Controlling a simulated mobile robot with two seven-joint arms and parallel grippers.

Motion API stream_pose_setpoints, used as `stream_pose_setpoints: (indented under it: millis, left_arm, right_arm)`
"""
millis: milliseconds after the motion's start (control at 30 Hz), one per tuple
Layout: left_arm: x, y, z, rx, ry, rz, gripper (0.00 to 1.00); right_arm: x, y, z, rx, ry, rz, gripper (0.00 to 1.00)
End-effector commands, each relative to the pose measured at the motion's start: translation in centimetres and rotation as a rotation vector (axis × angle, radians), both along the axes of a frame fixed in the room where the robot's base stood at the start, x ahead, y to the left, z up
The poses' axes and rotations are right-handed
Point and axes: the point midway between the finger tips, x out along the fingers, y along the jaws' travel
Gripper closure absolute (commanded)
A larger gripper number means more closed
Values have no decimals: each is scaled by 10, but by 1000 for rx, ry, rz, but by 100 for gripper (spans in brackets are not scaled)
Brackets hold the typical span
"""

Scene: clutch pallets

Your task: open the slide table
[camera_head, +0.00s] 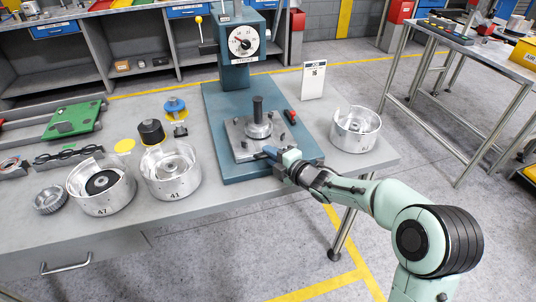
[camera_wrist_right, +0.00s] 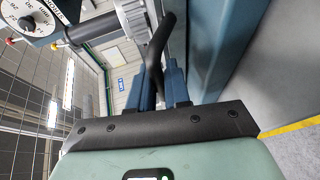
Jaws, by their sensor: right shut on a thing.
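The slide table is a grey metal plate (camera_head: 236,137) on the blue base (camera_head: 222,100) of a press. A round hub with a dark upright post (camera_head: 258,108) stands on the plate. My right gripper (camera_head: 271,153) is at the plate's front edge, coming from the right. In the right wrist view its blue fingers (camera_wrist_right: 162,88) are shut on a dark bar-like handle (camera_wrist_right: 155,55). The handle's far end is hard to make out, and the fingers hide the gripped part. My left gripper is not in view.
Two metal clutch housings marked 47 (camera_head: 118,197) and 41 (camera_head: 185,183) stand on the left of the bench. Another housing (camera_head: 368,127) is at the right. A white sign (camera_head: 314,88) stands behind it. The press head with a dial (camera_head: 243,41) rises behind the plate.

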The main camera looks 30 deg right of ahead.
Motion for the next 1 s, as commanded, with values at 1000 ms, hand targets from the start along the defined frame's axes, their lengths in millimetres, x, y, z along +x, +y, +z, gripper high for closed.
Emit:
stream_pose_setpoints:
  millis: [1000]
  left_arm:
    - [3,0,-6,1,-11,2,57]
  right_arm:
    - [-11,2,1,-1,-1,-1,62]
